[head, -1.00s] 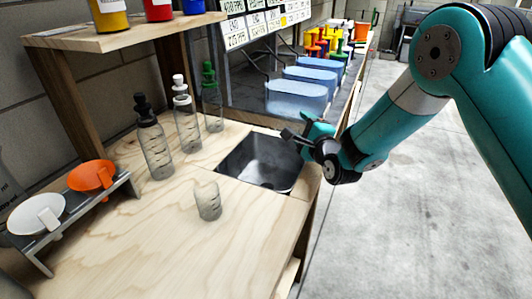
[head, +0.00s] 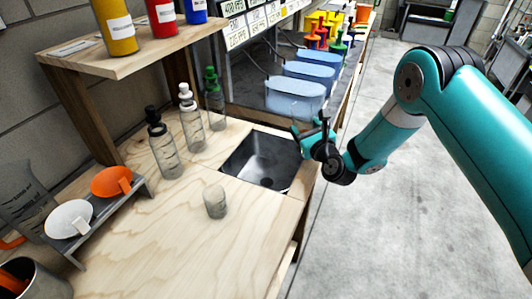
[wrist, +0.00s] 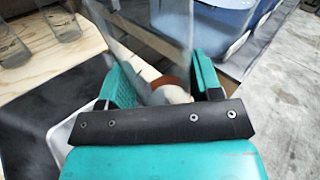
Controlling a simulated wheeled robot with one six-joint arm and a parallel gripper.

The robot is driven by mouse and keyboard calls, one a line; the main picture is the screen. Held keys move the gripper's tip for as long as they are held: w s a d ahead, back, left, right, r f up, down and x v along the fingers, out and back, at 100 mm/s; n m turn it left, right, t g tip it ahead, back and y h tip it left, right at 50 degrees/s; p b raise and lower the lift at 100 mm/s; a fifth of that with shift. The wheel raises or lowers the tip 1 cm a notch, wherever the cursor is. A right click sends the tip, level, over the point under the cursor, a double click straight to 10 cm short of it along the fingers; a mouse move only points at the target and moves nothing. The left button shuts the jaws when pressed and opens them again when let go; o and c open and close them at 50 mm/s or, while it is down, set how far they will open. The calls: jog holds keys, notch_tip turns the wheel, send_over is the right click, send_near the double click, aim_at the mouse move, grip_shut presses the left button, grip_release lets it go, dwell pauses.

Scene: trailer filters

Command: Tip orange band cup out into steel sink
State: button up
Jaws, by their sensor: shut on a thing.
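My gripper (head: 308,136) is at the right rim of the steel sink (head: 262,162) in the head view. In the wrist view its teal fingers (wrist: 163,85) are shut on a clear cup (wrist: 160,35) with an orange-red band low between them. The cup's far end runs out of the top of the wrist view. I cannot make out the cup in the head view, and its contents and exact tilt cannot be told. The sink is a dark square basin set in the wooden bench, and it also shows at the left of the wrist view (wrist: 35,135).
A clear beaker (head: 215,202) stands on the bench (head: 180,240) left of the sink. Several capped bottles (head: 190,120) stand behind it. Orange (head: 110,182) and white (head: 68,218) scoops rest on a rack. Blue-lidded tanks (head: 295,97) line the back. Concrete floor is open at right.

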aim_at(311, 118)
jog(key=shift+w+d+f+m+p, duration=0.15)
jog(key=shift+m+p, duration=0.15)
jog(key=shift+m, duration=0.25)
jog(key=shift+d+r+m+p, duration=0.15)
jog(key=shift+m+p, duration=0.15)
jog(key=shift+m, duration=0.25)
notch_tip(311, 118, up, 5)
jog(key=p, duration=0.5)
jog(key=shift+f, duration=0.3)
